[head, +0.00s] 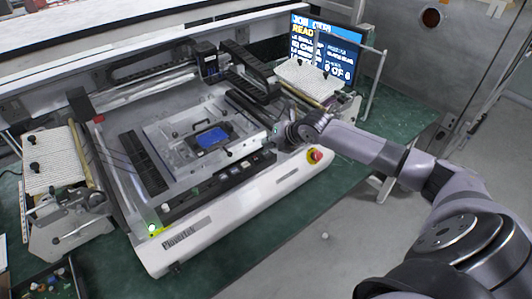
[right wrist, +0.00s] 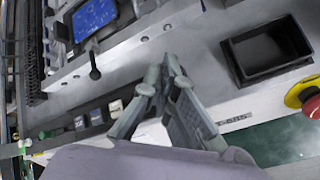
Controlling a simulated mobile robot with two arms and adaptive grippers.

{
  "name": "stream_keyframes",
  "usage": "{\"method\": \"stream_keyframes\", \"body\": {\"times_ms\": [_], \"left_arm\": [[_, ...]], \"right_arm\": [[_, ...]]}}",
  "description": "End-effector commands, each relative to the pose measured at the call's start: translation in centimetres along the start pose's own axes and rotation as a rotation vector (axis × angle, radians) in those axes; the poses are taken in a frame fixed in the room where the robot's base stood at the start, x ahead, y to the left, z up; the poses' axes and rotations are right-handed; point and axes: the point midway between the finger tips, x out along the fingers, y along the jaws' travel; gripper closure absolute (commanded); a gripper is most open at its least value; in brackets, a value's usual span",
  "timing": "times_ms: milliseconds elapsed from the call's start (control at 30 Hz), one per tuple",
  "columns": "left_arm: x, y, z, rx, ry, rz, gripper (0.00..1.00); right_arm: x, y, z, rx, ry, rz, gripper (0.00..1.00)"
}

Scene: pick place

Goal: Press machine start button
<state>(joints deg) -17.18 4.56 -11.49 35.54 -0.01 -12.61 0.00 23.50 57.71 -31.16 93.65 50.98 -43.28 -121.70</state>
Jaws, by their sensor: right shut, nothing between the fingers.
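The white machine (head: 225,222) stands on a green table in the head view. A row of dark and pale buttons (head: 230,172) runs along its front panel; the row also shows at the lower left of the right wrist view (right wrist: 95,115). I cannot read which one is the start button. My right gripper (head: 280,132) reaches in from the right, over the panel's right part. In the right wrist view its fingers (right wrist: 166,68) are together and empty, above the pale panel. Whether they touch anything is unclear. My left gripper is out of view.
A red knob on a yellow base (head: 314,155) sits at the machine's front right corner. A black recessed tray (right wrist: 268,52) lies right of my fingers. A blue piece (head: 211,137) rests in the central fixture. A monitor (head: 325,50) stands behind.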

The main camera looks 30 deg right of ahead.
Motion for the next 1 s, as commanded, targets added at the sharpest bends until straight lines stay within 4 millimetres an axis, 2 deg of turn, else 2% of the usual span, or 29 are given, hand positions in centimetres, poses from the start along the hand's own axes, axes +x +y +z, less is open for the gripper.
{"method": "stream_keyframes", "body": {"times_ms": [1000], "left_arm": [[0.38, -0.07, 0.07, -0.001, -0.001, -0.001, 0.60]], "right_arm": [[0.81, -0.62, -0.57, 0.000, 0.000, -0.001, 1.00]]}}
